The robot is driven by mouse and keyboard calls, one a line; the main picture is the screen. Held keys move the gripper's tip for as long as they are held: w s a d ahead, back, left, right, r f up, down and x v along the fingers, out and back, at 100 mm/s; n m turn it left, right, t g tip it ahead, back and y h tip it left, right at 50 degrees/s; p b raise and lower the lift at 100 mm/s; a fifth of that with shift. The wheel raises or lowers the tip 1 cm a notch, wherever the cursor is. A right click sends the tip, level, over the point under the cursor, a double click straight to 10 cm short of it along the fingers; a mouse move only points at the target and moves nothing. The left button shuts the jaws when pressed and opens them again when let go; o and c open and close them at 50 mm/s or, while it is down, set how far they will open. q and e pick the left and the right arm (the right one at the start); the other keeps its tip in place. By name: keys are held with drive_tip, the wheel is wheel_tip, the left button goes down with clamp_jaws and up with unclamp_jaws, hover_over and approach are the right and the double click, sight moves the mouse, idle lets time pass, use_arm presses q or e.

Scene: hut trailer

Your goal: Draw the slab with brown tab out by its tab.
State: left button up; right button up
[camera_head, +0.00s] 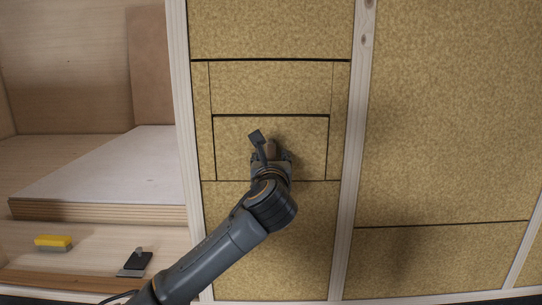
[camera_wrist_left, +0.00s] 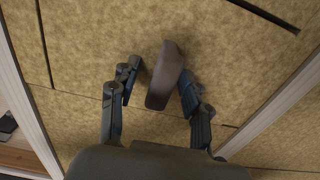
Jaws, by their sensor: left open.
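The slab (camera_head: 235,135) is a tan, fibrous panel outlined by dark gaps, set in the wall between two pale studs. Its brown tab (camera_wrist_left: 165,75) sticks out from its face. In the head view the tab (camera_head: 271,147) shows just past my left gripper (camera_head: 271,158). My left gripper is open in front of the slab. In the left wrist view its fingers (camera_wrist_left: 156,84) stand on either side of the tab. The right finger is very close to the tab, and I cannot tell if they touch. My gripper and forearm hide the slab's lower middle. My right gripper is not in view.
Pale wooden studs (camera_head: 348,150) flank the slab, with more tan insulation (camera_head: 455,120) on the right. At left, a white-topped board stack (camera_head: 110,165) lies beside the wall. A yellow block (camera_head: 53,243) and a dark flat-bladed tool (camera_head: 135,262) lie on the wooden surface below.

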use_arm(q)
drive_tip(key=shift+c, duration=0.2)
clamp_jaws()
drive_tip(key=shift+r+p, duration=0.15)
drive_tip(key=shift+p, duration=0.35)
idle(0.6)
drive_tip(key=shift+s, duration=0.1)
drive_tip(key=s+p, duration=0.2)
drive_tip(key=s, duration=0.5)
drive_tip(key=shift+s, duration=0.2)
idle(1.2)
drive_tip(key=shift+s+p, duration=0.95)
drive_tip(key=shift+s, duration=2.05)
